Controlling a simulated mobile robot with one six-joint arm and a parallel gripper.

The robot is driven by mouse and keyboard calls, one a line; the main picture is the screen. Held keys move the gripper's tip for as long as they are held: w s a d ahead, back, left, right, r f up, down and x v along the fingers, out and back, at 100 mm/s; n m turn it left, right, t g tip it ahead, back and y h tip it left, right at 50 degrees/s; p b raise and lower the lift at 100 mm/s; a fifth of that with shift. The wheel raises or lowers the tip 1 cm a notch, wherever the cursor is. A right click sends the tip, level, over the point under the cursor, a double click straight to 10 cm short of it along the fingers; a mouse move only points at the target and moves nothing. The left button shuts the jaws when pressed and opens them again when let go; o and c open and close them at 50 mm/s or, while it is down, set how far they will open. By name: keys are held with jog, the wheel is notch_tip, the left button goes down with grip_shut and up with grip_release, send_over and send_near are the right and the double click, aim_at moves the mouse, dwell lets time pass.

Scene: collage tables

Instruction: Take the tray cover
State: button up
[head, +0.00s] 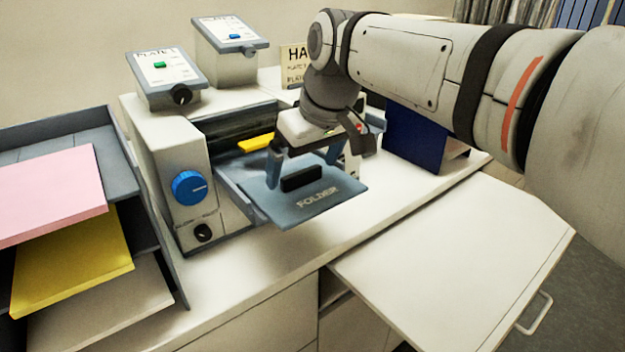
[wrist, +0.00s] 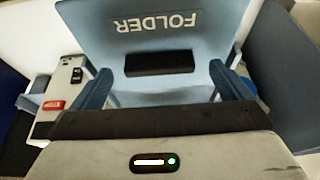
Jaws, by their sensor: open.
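The tray cover is most likely the blue-grey plate (head: 325,187) lettered FOLDER, which sticks out from the front of a white machine. It carries a black block handle (head: 301,179). In the wrist view the plate (wrist: 205,45) lies below my gripper, with its handle (wrist: 160,62) centred between the fingers. My gripper (head: 303,168) is open over the plate, with one blue finger to each side of the handle. The wrist view shows gaps between the handle and both fingers (wrist: 161,88). Whether the fingertips touch the plate cannot be told.
The white machine (head: 165,150) has a blue knob (head: 189,187) and a yellow piece (head: 256,143) in its opening. Two control boxes (head: 168,75) (head: 232,45) stand behind. A paper rack (head: 120,150) is at left, a dark blue panel (head: 412,137) at right. A pulled-out white board (head: 460,260) is at front right.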

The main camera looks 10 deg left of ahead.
jog(key=shift+w+a+f, duration=0.2)
jog(key=shift+f, duration=0.4)
jog(key=shift+c, duration=0.5)
jog(key=c, duration=1)
